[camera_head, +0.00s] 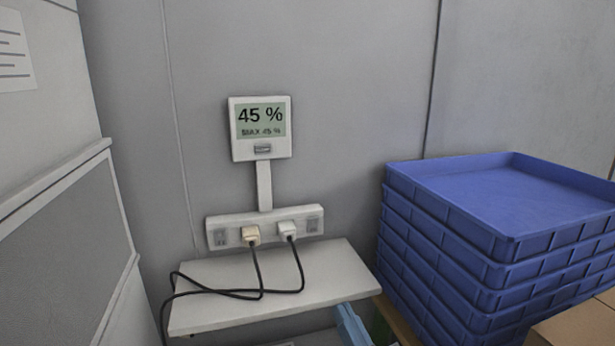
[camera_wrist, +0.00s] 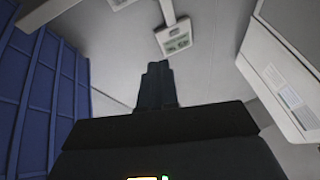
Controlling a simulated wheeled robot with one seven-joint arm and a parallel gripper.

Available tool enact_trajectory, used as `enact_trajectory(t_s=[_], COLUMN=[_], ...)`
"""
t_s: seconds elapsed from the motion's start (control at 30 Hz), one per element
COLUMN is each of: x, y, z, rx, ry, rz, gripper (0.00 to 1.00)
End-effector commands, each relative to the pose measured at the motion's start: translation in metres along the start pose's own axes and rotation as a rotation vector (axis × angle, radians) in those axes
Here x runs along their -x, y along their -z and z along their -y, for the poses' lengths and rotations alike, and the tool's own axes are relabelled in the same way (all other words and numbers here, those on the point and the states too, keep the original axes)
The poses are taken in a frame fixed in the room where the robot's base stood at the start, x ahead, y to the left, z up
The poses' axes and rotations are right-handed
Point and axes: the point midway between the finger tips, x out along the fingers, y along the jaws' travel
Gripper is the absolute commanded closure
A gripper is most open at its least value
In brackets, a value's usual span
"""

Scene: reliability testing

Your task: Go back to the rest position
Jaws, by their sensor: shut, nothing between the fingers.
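My gripper (camera_wrist: 158,68) shows in the wrist view as dark fingers pressed together, pointing up the picture. It is shut and holds nothing. It is apart from the wall display (camera_wrist: 175,38), which appears upside down beyond the fingertips. My gripper and arm are not visible in the head view. There, the white wall display (camera_head: 262,128) reads "45 %" with "MAX 45 %" below.
A power strip (camera_head: 230,236) with two plugs and black cables sits above a white shelf (camera_head: 330,270). Stacked blue trays (camera_head: 480,225) stand at right and show at left in the wrist view (camera_wrist: 35,100). A grey panel (camera_head: 65,240) stands at left.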

Motion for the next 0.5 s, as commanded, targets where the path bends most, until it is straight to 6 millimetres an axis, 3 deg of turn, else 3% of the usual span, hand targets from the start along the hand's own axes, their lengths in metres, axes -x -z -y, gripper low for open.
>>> enact_trajectory(t_s=[0.03, 0.1, 0.27, 0.5], x=[0.028, 0.061, 0.134, 0.234], y=[-0.004, -0.004, 0.0, 0.024], z=[-0.001, -0.003, -0.003, 0.005], rx=[0.003, 0.014, 0.036, 0.075], ry=[-0.03, -0.071, -0.16, -0.281], rz=[0.026, 0.055, 0.13, 0.259], gripper=[1.0, 1.0, 1.0, 1.0])
